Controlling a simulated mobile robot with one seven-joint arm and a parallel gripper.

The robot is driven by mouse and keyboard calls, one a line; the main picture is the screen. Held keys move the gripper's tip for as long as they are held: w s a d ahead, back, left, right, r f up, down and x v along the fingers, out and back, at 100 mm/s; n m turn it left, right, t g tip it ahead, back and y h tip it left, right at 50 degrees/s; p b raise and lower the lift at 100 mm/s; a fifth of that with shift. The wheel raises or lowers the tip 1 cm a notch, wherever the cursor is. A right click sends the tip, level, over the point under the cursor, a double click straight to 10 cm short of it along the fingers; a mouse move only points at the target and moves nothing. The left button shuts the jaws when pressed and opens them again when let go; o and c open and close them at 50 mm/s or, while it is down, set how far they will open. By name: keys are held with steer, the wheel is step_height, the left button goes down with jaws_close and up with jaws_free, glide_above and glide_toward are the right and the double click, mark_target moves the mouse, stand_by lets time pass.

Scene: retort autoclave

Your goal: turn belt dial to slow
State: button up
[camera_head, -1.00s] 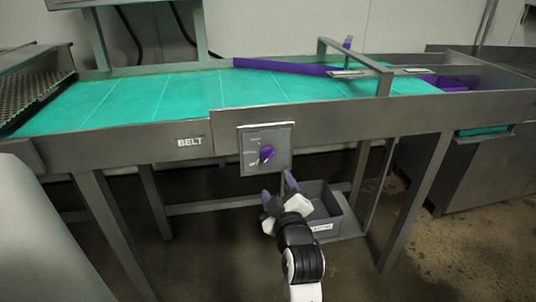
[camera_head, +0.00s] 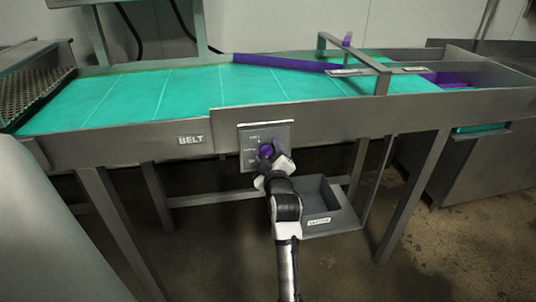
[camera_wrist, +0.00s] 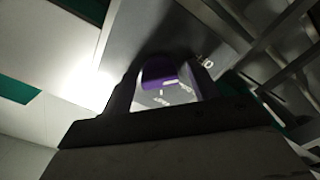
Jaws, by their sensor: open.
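The belt dial is a purple knob (camera_head: 266,150) on a grey metal plate (camera_head: 281,133) on the conveyor's front side, right of the BELT label (camera_head: 190,140). My gripper (camera_head: 270,163) is at the plate, with its fingers at the knob and covering its lower part. In the wrist view the purple knob (camera_wrist: 158,75) shows between the open fingers, with part of the marked plate (camera_wrist: 165,98) below it. Whether the fingers touch the knob cannot be told. The dial's markings are too small and partly hidden to read, so its setting is unclear.
The green conveyor belt (camera_head: 190,92) runs above the plate, with a purple guide bar (camera_head: 285,64) across it. A grey bin (camera_head: 318,200) with a label stands below, right of my arm. Conveyor legs (camera_head: 413,195) stand either side. The floor space in front is open.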

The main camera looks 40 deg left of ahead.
steer(key=shift+c, duration=0.3)
steer(key=c, duration=0.9)
steer(key=shift+c, duration=0.2)
steer(key=shift+m, duration=0.4)
steer(key=m+p, duration=0.1)
steer(key=m, duration=0.3)
steer(key=shift+m+p, duration=0.65)
steer(key=shift+m, duration=1.85)
steer(key=o, duration=1)
